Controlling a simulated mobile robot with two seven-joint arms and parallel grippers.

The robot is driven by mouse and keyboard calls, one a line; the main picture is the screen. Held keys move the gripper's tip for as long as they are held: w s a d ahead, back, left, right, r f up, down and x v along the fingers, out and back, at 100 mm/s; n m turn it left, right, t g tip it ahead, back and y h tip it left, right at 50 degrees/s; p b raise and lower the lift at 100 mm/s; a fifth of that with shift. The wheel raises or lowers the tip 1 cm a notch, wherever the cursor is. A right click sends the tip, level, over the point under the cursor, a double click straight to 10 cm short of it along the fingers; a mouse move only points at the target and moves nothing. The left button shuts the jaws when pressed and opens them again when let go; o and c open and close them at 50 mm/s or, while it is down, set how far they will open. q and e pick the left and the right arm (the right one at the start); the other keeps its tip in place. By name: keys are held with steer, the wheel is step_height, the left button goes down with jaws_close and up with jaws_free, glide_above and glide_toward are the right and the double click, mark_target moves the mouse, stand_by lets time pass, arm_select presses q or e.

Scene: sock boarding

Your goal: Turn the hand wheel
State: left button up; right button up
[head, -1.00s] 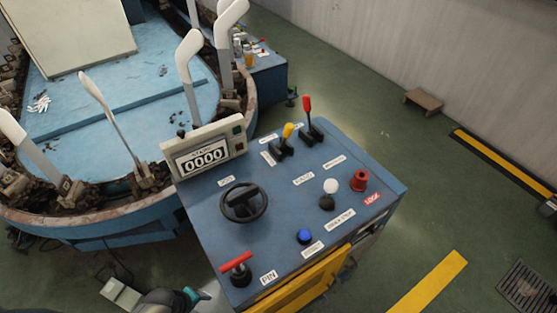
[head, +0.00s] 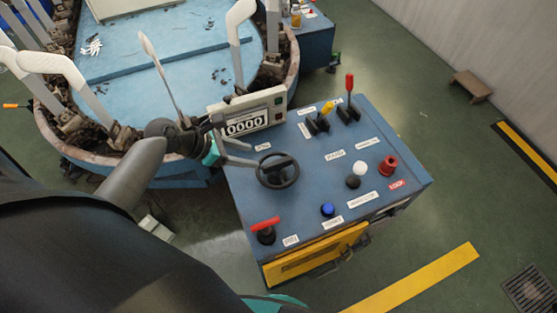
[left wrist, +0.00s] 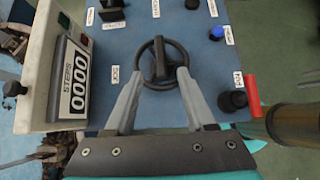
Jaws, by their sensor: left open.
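The black hand wheel (head: 278,170) lies on top of the blue control console (head: 330,240), left of its middle. It also shows in the left wrist view (left wrist: 158,62), with a crossbar and a raised dark grip in its middle. My left gripper (head: 240,153) is at the upper left of the wheel in the head view. In the left wrist view its two grey fingers (left wrist: 155,85) are apart, with the near rim of the wheel between or just beyond their tips. I cannot tell whether they touch it.
A counter box (head: 247,122) reading 0000 stands beside the wheel. A red T-handle (head: 265,227), a blue button (head: 327,209), a white knob (head: 359,168), a red knob (head: 388,165) and yellow and red levers (head: 349,98) crowd the console. White sock forms ring the blue machine behind.

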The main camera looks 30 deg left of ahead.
mark_target(277, 162)
arm_select(q)
steer(key=b+x, duration=0.2)
steer(key=x, duration=0.8)
steer(key=shift+w+d+f+b, duration=0.1)
steer(key=shift+w+f+b, duration=0.1)
steer(key=shift+b, duration=0.1)
steer(key=shift+w+d+f, duration=0.35)
steer(key=shift+f, duration=0.15)
arm_select(e)
steer(key=f, duration=0.1)
steer(key=a+f, duration=0.1)
steer(key=f, duration=0.1)
steer(key=shift+s+f, duration=0.1)
steer(key=shift+s, duration=0.1)
steer(key=shift+d, duration=0.15)
arm_select(q)
jaws_close()
